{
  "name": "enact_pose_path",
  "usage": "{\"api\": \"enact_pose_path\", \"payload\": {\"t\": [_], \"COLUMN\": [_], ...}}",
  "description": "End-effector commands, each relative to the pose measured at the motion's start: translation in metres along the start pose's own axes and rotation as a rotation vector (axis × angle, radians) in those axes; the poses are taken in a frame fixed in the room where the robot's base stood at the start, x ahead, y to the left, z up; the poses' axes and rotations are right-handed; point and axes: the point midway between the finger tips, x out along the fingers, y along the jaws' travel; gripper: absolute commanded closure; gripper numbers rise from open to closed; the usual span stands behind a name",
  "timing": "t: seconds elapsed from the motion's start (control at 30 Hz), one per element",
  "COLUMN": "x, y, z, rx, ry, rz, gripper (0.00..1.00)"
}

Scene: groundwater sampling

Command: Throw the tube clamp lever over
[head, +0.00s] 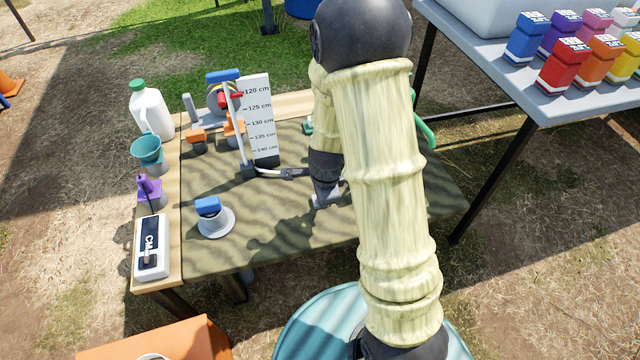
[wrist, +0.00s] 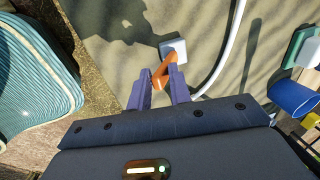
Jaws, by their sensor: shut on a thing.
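In the wrist view the orange tube clamp lever (wrist: 164,66) stands slanted between the two purple fingers of my gripper (wrist: 158,80), which is shut on it. A pale grey block (wrist: 175,46), which looks like the clamp's body, is just beyond the fingertips on the cloth. A white tube (wrist: 231,50) curves past to the right of the fingers. In the head view my gripper (head: 325,198) is low over the table's right part. My arm hides the lever there, and the tube (head: 292,173) runs toward it.
The cloth-covered table (head: 300,250) holds a depth board (head: 258,120), a reel (head: 220,97), a blue-topped cup (head: 213,217), a white meter (head: 151,248) and a white jug (head: 150,113). Coloured bottles stand on the grey table (head: 555,98) at right. The cloth's front is clear.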

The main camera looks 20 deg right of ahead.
Motion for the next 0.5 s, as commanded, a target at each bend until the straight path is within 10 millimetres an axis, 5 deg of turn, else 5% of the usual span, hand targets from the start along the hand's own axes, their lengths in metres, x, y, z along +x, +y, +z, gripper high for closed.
{"api": "enact_pose_path", "payload": {"t": [0.5], "x": [0.009], "y": [0.012], "z": [0.001], "rx": [0.0], "ry": [-0.005], "rz": [-0.045], "gripper": [0.94]}}
